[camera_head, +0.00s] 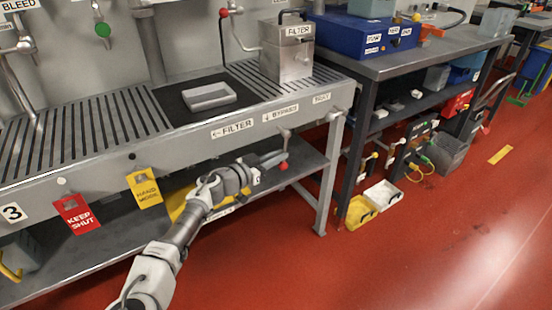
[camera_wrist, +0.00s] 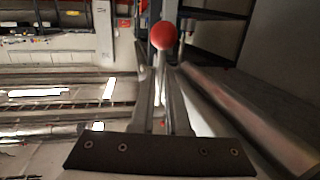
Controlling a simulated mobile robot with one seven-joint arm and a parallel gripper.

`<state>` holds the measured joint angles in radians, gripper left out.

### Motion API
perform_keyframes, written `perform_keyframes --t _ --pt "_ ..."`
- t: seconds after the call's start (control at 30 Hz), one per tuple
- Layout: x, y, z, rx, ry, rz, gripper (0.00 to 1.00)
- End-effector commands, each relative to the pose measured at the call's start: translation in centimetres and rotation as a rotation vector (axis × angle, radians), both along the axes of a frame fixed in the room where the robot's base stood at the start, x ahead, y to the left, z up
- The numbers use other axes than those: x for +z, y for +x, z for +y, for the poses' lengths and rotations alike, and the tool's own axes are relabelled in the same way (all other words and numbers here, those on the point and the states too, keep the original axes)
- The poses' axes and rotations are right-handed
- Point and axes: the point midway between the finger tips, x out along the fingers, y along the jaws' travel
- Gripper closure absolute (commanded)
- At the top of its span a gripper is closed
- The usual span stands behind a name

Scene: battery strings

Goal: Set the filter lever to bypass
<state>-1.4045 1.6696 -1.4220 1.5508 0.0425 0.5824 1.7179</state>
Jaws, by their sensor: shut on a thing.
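The filter lever has a red ball end (camera_head: 284,166) below the bench's front rail, near its right end. Its ball (camera_wrist: 163,35) also shows at the top middle of the wrist view, with the rod running down between my fingers. My gripper (camera_head: 270,160) reaches in from the left and is shut on the lever just behind the ball. A label reading FILTER (camera_head: 237,129) with a left arrow and a label reading BYPASS (camera_head: 281,113) with a down arrow are on the rail. The ball is below the BYPASS label; my gripper hides part of the rod.
A grey box labelled FILTER (camera_head: 290,55) stands on the slatted bench. A red KEEP SHUT tag (camera_head: 77,215) and a yellow tag (camera_head: 145,190) hang on the rail. A bench leg (camera_head: 329,175) stands right of the lever. Red floor (camera_head: 440,240) is open at the right.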

Motion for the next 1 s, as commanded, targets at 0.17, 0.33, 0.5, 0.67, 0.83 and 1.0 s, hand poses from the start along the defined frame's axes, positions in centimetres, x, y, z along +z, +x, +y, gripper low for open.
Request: perform_keyframes --t 0.17,0.33,0.5,0.67,0.83,1.0 --pt "-0.17 0.38 -0.33 0.004 -0.058 -0.039 1.0" --pt "-0.17 0.49 -0.51 0.003 -0.083 -0.061 1.0" --pt "-0.18 0.55 -0.59 0.003 -0.092 -0.068 1.0" --pt "-0.17 0.57 -0.62 0.002 -0.093 -0.068 1.0" --pt "-0.16 0.58 -0.65 0.002 -0.093 -0.068 1.0" --pt "-0.22 0.53 -0.64 0.002 -0.091 -0.067 0.56"
